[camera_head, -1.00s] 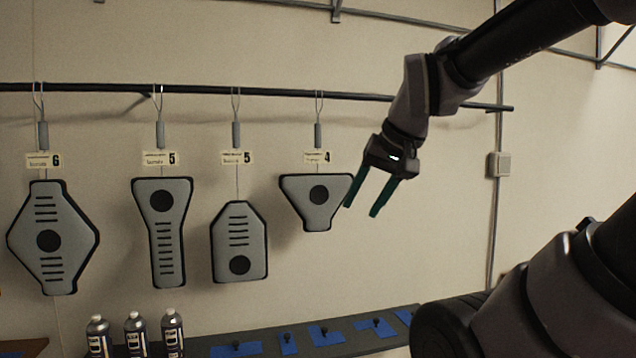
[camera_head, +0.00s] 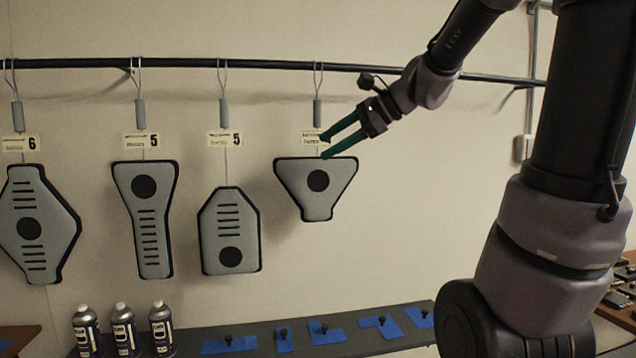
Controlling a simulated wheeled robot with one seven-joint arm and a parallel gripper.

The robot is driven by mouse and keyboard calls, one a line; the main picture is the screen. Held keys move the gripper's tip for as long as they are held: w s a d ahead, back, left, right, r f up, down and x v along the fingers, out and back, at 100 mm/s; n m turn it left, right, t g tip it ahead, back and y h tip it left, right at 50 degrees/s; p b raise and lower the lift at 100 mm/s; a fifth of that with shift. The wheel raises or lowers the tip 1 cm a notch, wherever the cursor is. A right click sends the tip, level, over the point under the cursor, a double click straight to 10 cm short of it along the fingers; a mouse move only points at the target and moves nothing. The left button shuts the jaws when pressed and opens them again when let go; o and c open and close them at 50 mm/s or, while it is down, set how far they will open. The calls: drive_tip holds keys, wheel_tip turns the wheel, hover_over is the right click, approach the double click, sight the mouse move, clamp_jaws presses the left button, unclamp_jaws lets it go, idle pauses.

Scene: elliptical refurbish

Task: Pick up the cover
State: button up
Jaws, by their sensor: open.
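Several grey covers with black rims hang by wires from a black rail. The nearest to my gripper is a funnel-shaped cover (camera_head: 316,188) with one black round spot, at the right end of the row. Left of it hang an angular cover (camera_head: 229,232), a long tapered cover (camera_head: 145,220) and a wide diamond-like cover (camera_head: 40,225). My gripper (camera_head: 326,148) is open and empty. Its teal fingers point left and slightly down, at the label and just above the top edge of the funnel-shaped cover. One finger hides part of that label. Contact cannot be told.
The black rail (camera_head: 430,72) runs along the wall above. Below, a dark shelf (camera_head: 270,335) holds several blue pieces (camera_head: 378,328) with black knobs. Several spray bottles (camera_head: 122,330) stand at its left. A bench with dark parts (camera_head: 625,290) is at the far right.

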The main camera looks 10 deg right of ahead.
drive_tip(key=w+d+r+m+t+y, duration=0.1)
drive_tip(key=w+r+m, duration=0.15)
drive_tip(key=w, duration=0.25)
drive_tip(key=w+d+r+m+t+y, duration=0.1)
drive_tip(key=w+d+m+t+y, duration=0.1)
drive_tip(key=w+m, duration=0.25)
drive_tip(key=m+t, duration=0.3)
drive_tip(key=m, duration=0.1)
approach(320, 118)
drive_tip(key=x, duration=1.4)
drive_tip(key=shift+w+r, duration=0.15)
drive_tip(key=shift+r, duration=0.25)
clamp_jaws()
